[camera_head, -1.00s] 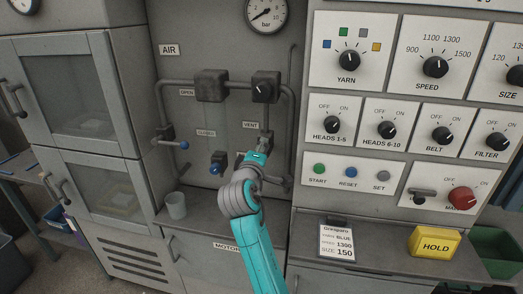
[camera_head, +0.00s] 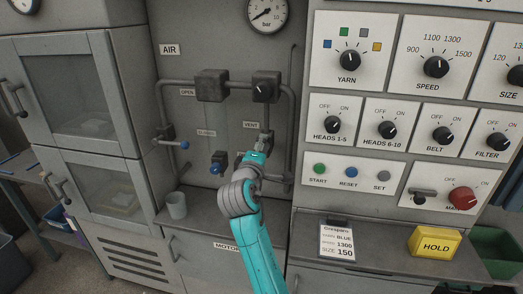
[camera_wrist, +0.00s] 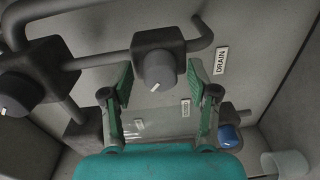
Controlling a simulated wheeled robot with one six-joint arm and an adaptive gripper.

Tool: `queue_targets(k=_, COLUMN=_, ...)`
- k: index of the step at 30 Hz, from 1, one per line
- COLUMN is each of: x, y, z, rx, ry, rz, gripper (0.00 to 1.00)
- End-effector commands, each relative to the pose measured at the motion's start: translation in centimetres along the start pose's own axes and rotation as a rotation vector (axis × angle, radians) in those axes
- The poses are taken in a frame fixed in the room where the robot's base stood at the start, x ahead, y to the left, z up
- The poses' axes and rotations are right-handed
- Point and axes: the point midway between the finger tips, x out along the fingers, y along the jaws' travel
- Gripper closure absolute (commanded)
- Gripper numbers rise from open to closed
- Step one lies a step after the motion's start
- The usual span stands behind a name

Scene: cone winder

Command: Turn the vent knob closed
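The VENT label (camera_head: 250,125) is on the grey panel of the air section. A dark valve block (camera_head: 265,138) shows just below it, partly hidden by my gripper (camera_head: 260,152). In the wrist view a round grey knob (camera_wrist: 156,70) with a white pointer mark stands on a dark block. My gripper (camera_wrist: 158,80) is open, with one green finger on each side of this knob and a visible gap on both sides. I cannot tell how deep the fingertips reach. In the head view the fingers are too small to make out.
A second dark knob (camera_head: 262,88) sits on the pipe above, and another knob (camera_wrist: 14,95) shows left in the wrist view. A DRAIN label (camera_wrist: 222,60) is beside the right finger.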

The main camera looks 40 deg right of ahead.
Motion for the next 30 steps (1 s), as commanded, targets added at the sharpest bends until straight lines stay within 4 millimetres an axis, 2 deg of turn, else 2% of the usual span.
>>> queue_targets(k=6, x=-0.1, y=0.0, z=0.0, rx=0.000, ry=-0.001, rz=0.000, gripper=0.41)
queue_targets(k=10, x=-0.9, y=-0.1, z=-0.1, rx=0.000, ry=0.001, rz=-0.001, gripper=0.41)
queue_targets(k=14, x=-3.0, y=-0.1, z=-0.1, rx=0.000, ry=0.002, rz=0.000, gripper=0.41)
queue_targets(k=24, x=-9.5, y=-0.1, z=-0.1, rx=0.000, ry=0.003, rz=-0.001, gripper=0.41)
queue_targets(k=30, x=-11.6, y=-0.1, z=0.0, rx=0.000, ry=0.001, rz=-0.001, gripper=0.41)
